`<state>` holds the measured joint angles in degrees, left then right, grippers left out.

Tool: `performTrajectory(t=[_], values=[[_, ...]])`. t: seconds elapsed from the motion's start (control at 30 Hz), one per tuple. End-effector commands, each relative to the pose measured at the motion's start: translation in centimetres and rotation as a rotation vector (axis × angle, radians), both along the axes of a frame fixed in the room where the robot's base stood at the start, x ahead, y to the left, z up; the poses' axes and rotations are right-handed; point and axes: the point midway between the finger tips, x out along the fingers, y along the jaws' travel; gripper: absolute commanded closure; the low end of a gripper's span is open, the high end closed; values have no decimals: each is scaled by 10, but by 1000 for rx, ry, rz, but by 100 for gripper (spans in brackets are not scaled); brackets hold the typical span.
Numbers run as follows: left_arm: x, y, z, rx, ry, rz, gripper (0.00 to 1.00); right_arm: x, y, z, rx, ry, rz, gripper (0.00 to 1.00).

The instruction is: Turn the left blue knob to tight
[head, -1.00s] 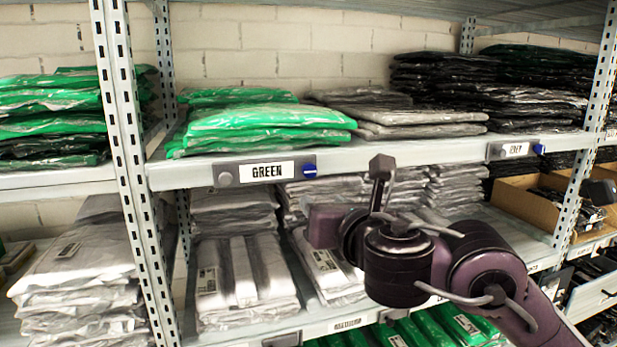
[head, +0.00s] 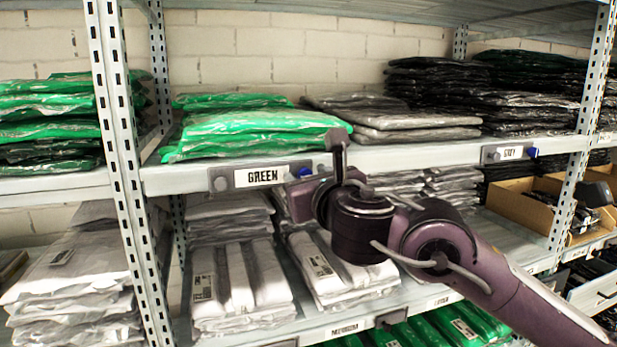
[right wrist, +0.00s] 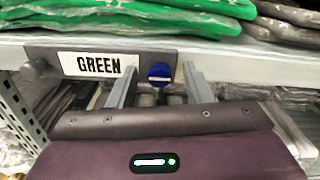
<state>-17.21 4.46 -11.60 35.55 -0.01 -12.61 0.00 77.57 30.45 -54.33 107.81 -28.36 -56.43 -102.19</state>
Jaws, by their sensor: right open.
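The left blue knob (head: 305,171) sits at the right end of the GREEN label holder (head: 262,176) on the upper shelf's front edge. In the right wrist view the knob (right wrist: 160,74) shows a level white line across its face. My right gripper (right wrist: 161,84) is open, with one finger on each side of the knob. I cannot tell whether the fingers touch it. In the head view my right gripper (head: 301,198) is just below the knob, partly hidden by its wrist. My left gripper is not in view.
A second blue knob (head: 532,152) sits beside the GREY label (head: 510,153) farther right. Green bags (head: 250,130) lie on the shelf above the knob. Stacked grey packs (head: 240,285) fill the shelf below. A perforated upright (head: 120,140) stands to the left.

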Motion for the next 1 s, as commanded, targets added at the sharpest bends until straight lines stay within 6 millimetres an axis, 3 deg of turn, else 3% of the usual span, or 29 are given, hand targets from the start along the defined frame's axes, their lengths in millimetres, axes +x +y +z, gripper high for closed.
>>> performTrajectory(t=[0.13,0.47,0.77,1.0], values=[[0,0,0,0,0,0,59,0,0,0,0,0,1,55],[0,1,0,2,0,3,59,0,0,0,0,1,1,98],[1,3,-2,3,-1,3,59,0,0,-2,31,11,2,100],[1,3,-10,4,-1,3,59,0,1,-3,154,52,2,100]])
